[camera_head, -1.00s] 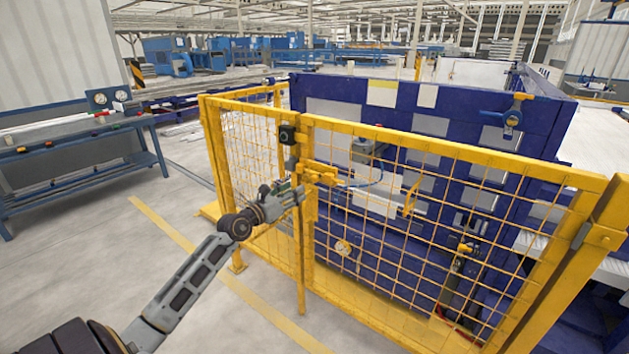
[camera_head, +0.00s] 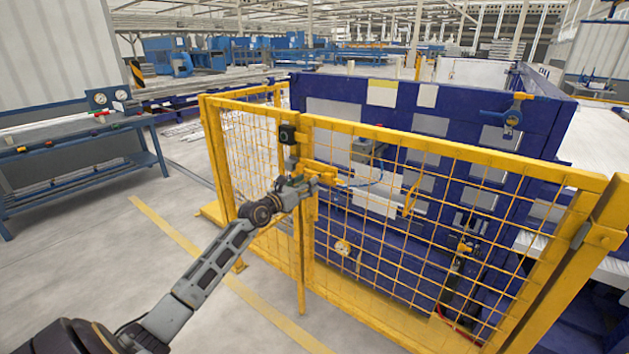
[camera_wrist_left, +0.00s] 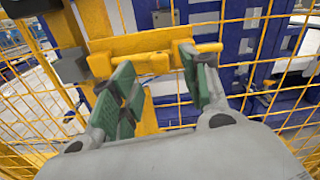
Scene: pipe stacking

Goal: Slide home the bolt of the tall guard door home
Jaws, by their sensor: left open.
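The tall guard door (camera_head: 450,149) is a yellow frame with wire mesh, standing upright beside the yellow post and side fence. Its yellow bolt (camera_head: 320,170) lies roughly level near the top of the door's left edge. In the left wrist view the bolt (camera_wrist_left: 150,43) runs across the picture above the fingers. My left gripper (camera_head: 308,184) is at the bolt, just below and in front of it. In the wrist view its green-padded fingers (camera_wrist_left: 163,92) are spread apart, with a yellow plate showing between them. I cannot tell whether a finger touches the bolt. My right gripper is not in view.
A small black box (camera_head: 287,134) sits on the post left of the bolt. A blue machine (camera_head: 345,92) stands behind the mesh. A blue workbench (camera_head: 70,140) with gauges is at the left. The floor between bench and fence is clear.

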